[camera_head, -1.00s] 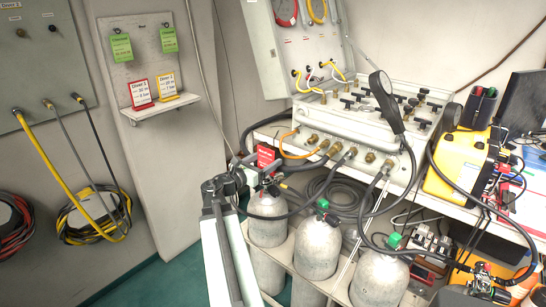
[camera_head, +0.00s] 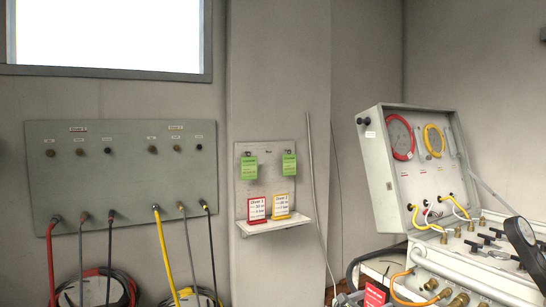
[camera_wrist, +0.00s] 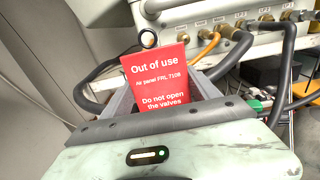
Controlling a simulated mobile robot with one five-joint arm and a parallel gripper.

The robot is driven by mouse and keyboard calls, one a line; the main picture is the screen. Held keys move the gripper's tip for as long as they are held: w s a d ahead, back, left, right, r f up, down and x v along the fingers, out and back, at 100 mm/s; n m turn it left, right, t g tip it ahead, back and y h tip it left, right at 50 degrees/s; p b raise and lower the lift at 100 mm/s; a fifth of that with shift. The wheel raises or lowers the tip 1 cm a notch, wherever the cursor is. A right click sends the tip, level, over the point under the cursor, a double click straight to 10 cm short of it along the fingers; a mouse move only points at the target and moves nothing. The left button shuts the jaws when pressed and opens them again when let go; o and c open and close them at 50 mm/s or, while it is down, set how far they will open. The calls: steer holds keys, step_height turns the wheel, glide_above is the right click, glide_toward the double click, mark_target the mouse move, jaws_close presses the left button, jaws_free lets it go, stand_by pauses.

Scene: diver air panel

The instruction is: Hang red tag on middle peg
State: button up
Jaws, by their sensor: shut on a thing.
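The red tag (camera_wrist: 160,78), lettered "Out of use", is upright between the grey fingers of my gripper (camera_wrist: 165,100) in the wrist view. The tag's upper part (camera_head: 375,293) also shows at the bottom edge of the head view, in front of the air panel. The peg board (camera_head: 270,165) is on the wall left of it. A green tag hangs at its left (camera_head: 249,167) and another at its right (camera_head: 289,165). The space between them is bare of tags; the middle peg is too small to make out.
A shelf (camera_head: 275,226) below the pegs bears a red-framed card (camera_head: 256,208) and a yellow-framed card (camera_head: 281,206). The open air panel case (camera_head: 385,185) stands at right. A hose panel (camera_head: 125,165) is at left. Hoses run close behind the held tag.

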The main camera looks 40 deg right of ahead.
step_height(320, 180, up, 21)
steer(key=p, duration=2.1)
